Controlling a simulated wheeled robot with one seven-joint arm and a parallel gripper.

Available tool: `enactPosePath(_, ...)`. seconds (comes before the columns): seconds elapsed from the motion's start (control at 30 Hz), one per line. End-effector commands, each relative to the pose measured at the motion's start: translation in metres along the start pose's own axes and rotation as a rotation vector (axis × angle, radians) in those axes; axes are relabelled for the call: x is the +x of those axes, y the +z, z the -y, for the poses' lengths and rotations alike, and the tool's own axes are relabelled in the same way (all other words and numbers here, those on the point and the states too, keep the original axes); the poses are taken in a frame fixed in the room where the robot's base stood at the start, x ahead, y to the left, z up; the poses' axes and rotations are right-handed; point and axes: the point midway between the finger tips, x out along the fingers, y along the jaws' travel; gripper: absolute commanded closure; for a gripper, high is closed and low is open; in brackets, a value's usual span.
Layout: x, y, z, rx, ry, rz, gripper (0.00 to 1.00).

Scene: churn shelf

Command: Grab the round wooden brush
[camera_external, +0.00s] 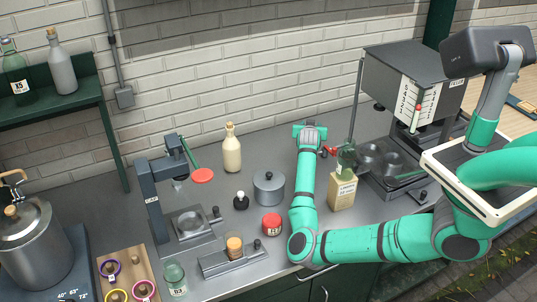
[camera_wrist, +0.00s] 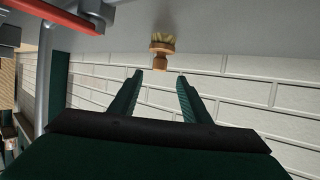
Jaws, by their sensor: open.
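The round wooden brush (camera_wrist: 161,47) shows in the wrist view at top centre, with pale bristles and a brown wooden body and knob. Its bristle end is against the grey counter, and its knob points toward my gripper (camera_wrist: 160,76). My gripper is open and empty, with its two dark green fingers on either side of the line to the knob. The brush lies just beyond the fingertips, apart from them. In the external view my gripper (camera_external: 309,132) is near the back wall, and I cannot make out the brush there.
A red bar (camera_wrist: 62,14) and a grey post (camera_wrist: 44,75) are at the left of the wrist view. A grey pot (camera_external: 268,188) and cream bottle (camera_external: 232,150) stand left.

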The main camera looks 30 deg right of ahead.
Motion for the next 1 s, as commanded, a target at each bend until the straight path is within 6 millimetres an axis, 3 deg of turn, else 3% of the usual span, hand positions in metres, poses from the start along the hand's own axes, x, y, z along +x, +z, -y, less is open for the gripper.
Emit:
enactPosePath(0.43, 0.044, 0.004, -0.002, 0.009, 0.000, 0.011, 0.57)
enactPosePath(0.8, 0.051, 0.004, -0.001, 0.007, 0.000, 0.008, 0.57)
enactPosePath(1.0, 0.051, 0.004, -0.001, 0.006, 0.000, 0.008, 1.00)
